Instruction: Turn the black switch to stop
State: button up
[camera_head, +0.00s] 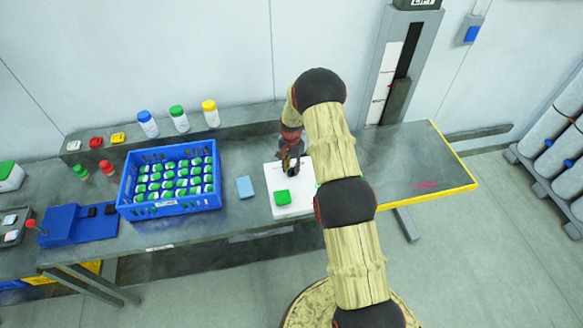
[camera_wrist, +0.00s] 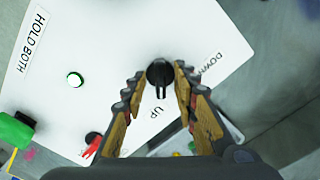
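The black switch (camera_wrist: 160,71) is a round knob on a white panel in the wrist view. Its narrow handle points towards the bottom of the picture, near the label UP (camera_wrist: 157,111). The label DOWN (camera_wrist: 211,62) is to its right. No stop label is readable. My gripper (camera_wrist: 158,76) has one finger on each side of the knob, with narrow gaps visible, so it looks open around it. In the head view my gripper (camera_head: 291,162) is over the white panel (camera_head: 303,200), and the knob is hidden there.
A pale round button (camera_wrist: 75,79) and the label HOLD BOTH (camera_wrist: 34,40) are on the panel's left. A light blue block (camera_head: 245,187) and a blue crate (camera_head: 170,208) stand left. The bench's right end (camera_head: 415,165) is mostly clear.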

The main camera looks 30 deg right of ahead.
jog(key=shift+c, duration=0.4)
grip_shut()
jog(key=shift+w, duration=0.1)
jog(key=n+b, duration=0.3)
jog(key=shift+f+n, duration=0.1)
jog(key=shift+n, duration=0.2)
jog(key=shift+n+b, duration=1.75)
jog(key=shift+n, duration=0.85)
jog(key=shift+r, duration=0.2)
jog(key=shift+o, duration=0.3)
grip_release()
